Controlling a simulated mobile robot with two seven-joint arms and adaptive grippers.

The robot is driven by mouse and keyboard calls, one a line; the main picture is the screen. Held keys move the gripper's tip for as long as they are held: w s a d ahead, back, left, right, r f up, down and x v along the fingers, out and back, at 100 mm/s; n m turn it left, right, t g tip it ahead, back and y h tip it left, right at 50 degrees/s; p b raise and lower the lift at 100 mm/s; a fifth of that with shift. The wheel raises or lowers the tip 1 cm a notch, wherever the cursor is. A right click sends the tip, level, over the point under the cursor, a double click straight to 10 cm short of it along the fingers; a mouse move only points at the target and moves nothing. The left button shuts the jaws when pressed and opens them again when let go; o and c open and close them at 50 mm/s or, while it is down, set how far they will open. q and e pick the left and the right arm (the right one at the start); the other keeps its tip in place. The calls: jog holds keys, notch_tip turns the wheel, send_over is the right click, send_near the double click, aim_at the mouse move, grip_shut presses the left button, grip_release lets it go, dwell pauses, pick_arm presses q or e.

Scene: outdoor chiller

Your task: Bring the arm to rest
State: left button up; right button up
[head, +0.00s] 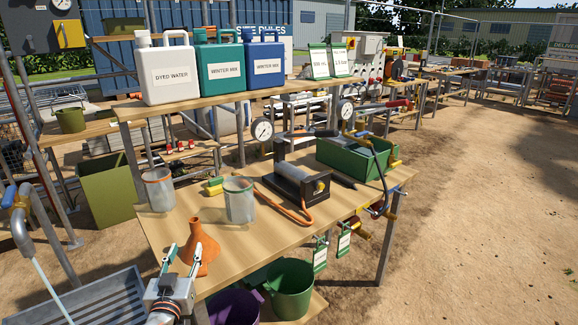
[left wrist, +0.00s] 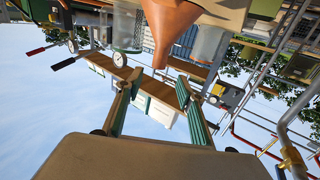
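My left gripper (head: 184,253) is at the near left corner of the wooden bench (head: 200,220), in front of an orange funnel (head: 202,248). Its two green-padded fingers are spread apart with nothing between them; in the left wrist view the gripper (left wrist: 158,82) is also open and empty. The funnel (left wrist: 170,30) shows just beyond the fingertips there; I cannot tell whether they touch it. My right gripper is in neither view.
Two clear beakers (head: 239,200) (head: 158,190) and a black hand pump (head: 295,180) stand on the bench. Jugs (head: 168,68) stand on the raised shelf. A green bucket (head: 290,288) is below the bench. A bent pipe (head: 20,230) runs over a grey slatted basin (head: 95,300). Open ground lies right.

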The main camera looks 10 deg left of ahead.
pick_arm(q)
jog(key=s+d+f+m+g, duration=0.1)
jog(key=s+f+m+g, duration=0.25)
jog(key=s, duration=0.55)
jog(key=s+f+m+g, duration=0.3)
jog(key=s+f, duration=0.1)
jog(key=s, duration=0.5)
jog(key=s+d+f+m+g, duration=0.1)
jog(key=s+f+m+g, duration=0.25)
jog(key=s, duration=0.55)
jog(key=d+f+n+t+h, duration=0.3)
jog(key=d+f+h, duration=0.3)
jog(key=d+f, duration=0.7)
notch_tip(320, 180, down, 3)
jog(key=shift+w+d+f, duration=0.1)
jog(key=shift+w+d, duration=0.25)
jog(key=c, duration=0.3)
jog(key=shift+a, duration=0.15)
